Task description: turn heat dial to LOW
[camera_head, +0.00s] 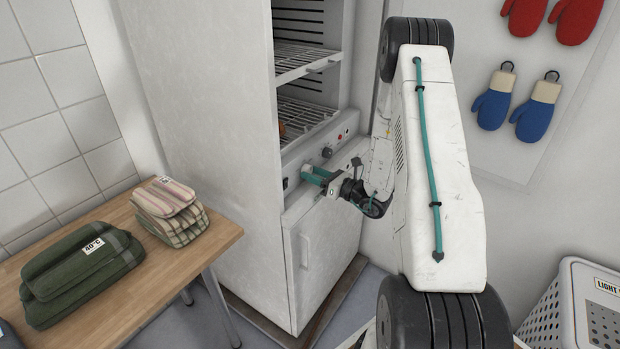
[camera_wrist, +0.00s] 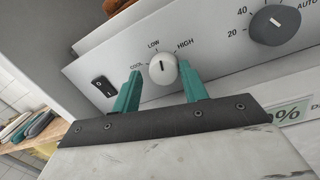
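The white heat dial (camera_wrist: 163,69) sits on the light control panel in the wrist view, with COOL, LOW and HIGH printed around its upper side. A mark shows near its top, but I cannot tell exactly which label it points to. My gripper (camera_wrist: 160,70) has its two teal fingers apart, one on each side of the dial, with small gaps visible. In the head view my gripper (camera_head: 313,175) is at the cabinet's control panel and hides the heat dial.
A black rocker switch (camera_wrist: 104,87) is left of the dial; a grey numbered knob (camera_wrist: 272,25) is to the right. A percent display (camera_wrist: 287,113) is lower right. The cabinet door (camera_head: 205,110) stands open at left, beside a wooden table (camera_head: 120,290) with folded cloths.

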